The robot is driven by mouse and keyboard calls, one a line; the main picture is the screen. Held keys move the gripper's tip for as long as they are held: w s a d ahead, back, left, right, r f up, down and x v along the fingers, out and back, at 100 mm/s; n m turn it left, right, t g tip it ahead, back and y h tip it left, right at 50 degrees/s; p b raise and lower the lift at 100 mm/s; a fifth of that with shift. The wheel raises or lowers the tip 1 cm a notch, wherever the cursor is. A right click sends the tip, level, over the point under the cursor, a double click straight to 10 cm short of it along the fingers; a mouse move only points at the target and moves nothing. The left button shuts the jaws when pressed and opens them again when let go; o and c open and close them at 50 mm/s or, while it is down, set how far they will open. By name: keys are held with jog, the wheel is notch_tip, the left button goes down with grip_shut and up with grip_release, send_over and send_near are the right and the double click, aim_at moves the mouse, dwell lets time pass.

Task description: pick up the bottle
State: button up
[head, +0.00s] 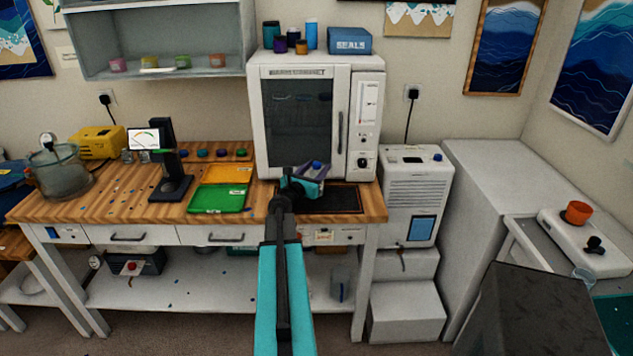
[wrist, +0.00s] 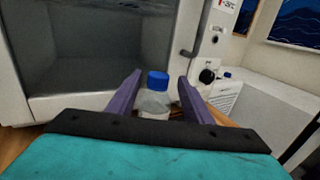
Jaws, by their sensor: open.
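A small clear bottle with a blue cap (wrist: 154,99) stands between the two purple fingers of my gripper (wrist: 156,95) in the wrist view. Gaps show between the bottle and both fingers, so the gripper is open around or just behind it. In the head view my gripper (head: 313,171) is over the right part of the wooden bench, in front of the white oven. Only the bottle's blue cap (head: 316,164) shows there; its body is hidden by my gripper.
The white oven (head: 367,120) stands close behind the bottle, with its glass door closed. A green tray (head: 217,199) and an orange tray (head: 228,174) lie to the left on the bench (head: 120,207). A dark mat (head: 335,201) lies in front of the oven.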

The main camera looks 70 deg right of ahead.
jog(key=shift+d, duration=0.5)
grip_shut()
